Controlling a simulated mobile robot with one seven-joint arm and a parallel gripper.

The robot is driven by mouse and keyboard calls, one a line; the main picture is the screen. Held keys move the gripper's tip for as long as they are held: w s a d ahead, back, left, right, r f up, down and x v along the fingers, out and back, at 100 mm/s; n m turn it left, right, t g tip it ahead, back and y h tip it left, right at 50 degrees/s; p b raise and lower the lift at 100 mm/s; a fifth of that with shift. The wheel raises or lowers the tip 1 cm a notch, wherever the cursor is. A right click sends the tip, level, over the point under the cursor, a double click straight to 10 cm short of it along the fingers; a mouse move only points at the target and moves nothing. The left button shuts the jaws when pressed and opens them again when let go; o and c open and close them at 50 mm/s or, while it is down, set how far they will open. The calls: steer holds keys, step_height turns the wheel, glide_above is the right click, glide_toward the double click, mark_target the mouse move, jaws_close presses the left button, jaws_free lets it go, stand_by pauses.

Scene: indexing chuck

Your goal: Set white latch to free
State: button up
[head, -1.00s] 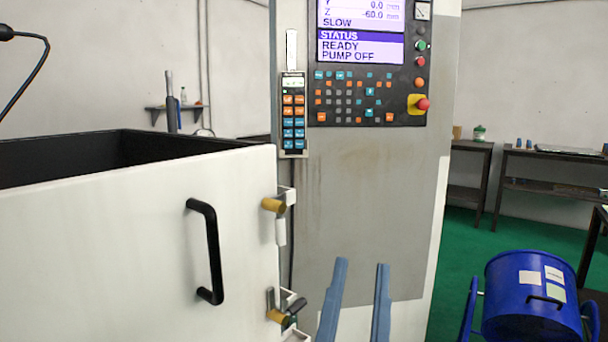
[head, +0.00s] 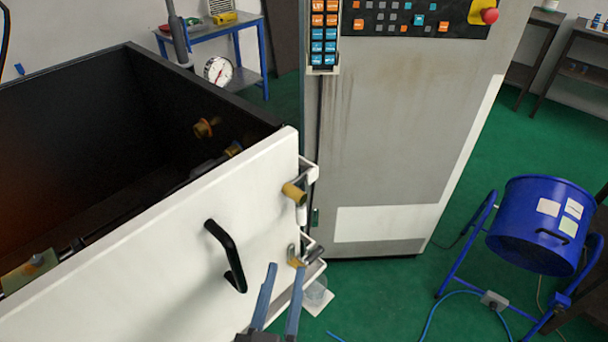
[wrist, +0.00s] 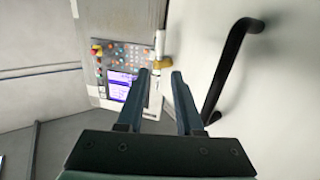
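The white latch shows in the head view as a white grip (head: 301,215) hanging below a brass-coloured boss (head: 294,193), at the upper right edge of the white door panel (head: 180,245). A lower latch with a dark grip (head: 314,255) and its own brass part sits below it. My gripper (head: 285,269) is open and empty, its two blue-grey fingers pointing up in front of the door. In the wrist view, the brass boss (wrist: 162,64) appears just beyond the open fingertips of my gripper (wrist: 158,78). I cannot tell the remaining distance.
A black bar handle (head: 226,257) stands out from the door left of my gripper, and shows close to the right finger in the wrist view (wrist: 228,70). The grey control cabinet (head: 400,150) stands behind the latches. A blue drum (head: 535,225) on a stand is at right.

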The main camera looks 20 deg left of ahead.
mark_target(299, 211)
steer(key=p+x, duration=0.2)
steer(key=x, duration=0.4)
steer(key=p+x, duration=0.2)
steer(key=x, duration=0.3)
steer(key=shift+w+r, duration=0.25)
steer(key=shift+w, duration=0.15)
jaws_close()
stand_by(1.1)
